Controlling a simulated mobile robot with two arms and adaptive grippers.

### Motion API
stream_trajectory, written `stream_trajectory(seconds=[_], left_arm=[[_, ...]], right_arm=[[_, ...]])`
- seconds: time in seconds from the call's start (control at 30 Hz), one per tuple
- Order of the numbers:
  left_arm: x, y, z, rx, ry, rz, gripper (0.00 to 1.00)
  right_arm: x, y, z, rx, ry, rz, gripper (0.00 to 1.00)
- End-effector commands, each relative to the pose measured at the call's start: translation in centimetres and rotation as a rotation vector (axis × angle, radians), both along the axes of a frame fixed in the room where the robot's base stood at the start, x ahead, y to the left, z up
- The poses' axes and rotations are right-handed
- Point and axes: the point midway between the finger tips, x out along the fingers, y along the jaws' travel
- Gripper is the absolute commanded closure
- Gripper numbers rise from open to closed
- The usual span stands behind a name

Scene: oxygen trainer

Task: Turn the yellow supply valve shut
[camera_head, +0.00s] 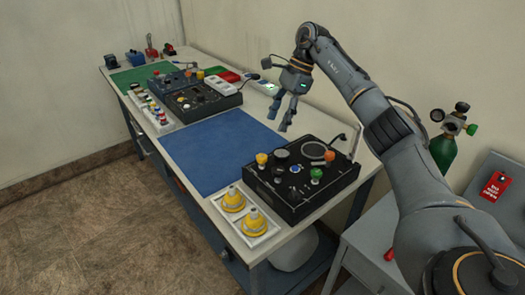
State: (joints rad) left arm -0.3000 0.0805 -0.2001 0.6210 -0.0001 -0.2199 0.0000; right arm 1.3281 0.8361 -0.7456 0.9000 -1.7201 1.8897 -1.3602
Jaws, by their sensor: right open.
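A black control panel (303,178) sits at the near end of the bench. A yellow knob (262,158) stands upright at its left corner and looks like the yellow supply valve. My right gripper (280,116) hangs fingers down above the bench, behind the panel. It is open, empty and apart from the yellow knob. My left gripper is not in view.
A white tray (222,223) with two yellow cone-shaped pieces sits left of the panel. A blue mat (220,150) lies clear behind it. A second dark panel (203,104) stands farther back. A green cylinder (442,152) stands right, partly behind my right arm.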

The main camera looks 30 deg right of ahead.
Motion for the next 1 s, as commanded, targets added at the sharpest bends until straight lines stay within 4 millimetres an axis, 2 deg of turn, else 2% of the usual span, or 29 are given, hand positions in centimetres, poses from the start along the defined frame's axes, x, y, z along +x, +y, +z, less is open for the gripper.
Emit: stream_trajectory(seconds=[0.3,0.5,0.7,1.0], left_arm=[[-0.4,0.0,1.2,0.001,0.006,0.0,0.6],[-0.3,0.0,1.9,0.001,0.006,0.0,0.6],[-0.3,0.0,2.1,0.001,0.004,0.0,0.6],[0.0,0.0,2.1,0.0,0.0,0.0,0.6]], right_arm=[[0.4,2.7,-6.3,0.003,0.003,0.002,0.46],[0.7,4.0,-9.3,0.003,0.0,0.0,0.46],[0.9,4.5,-10.7,0.004,-0.002,0.0,0.46],[0.9,4.6,-11.0,0.004,-0.003,-0.001,0.46]])
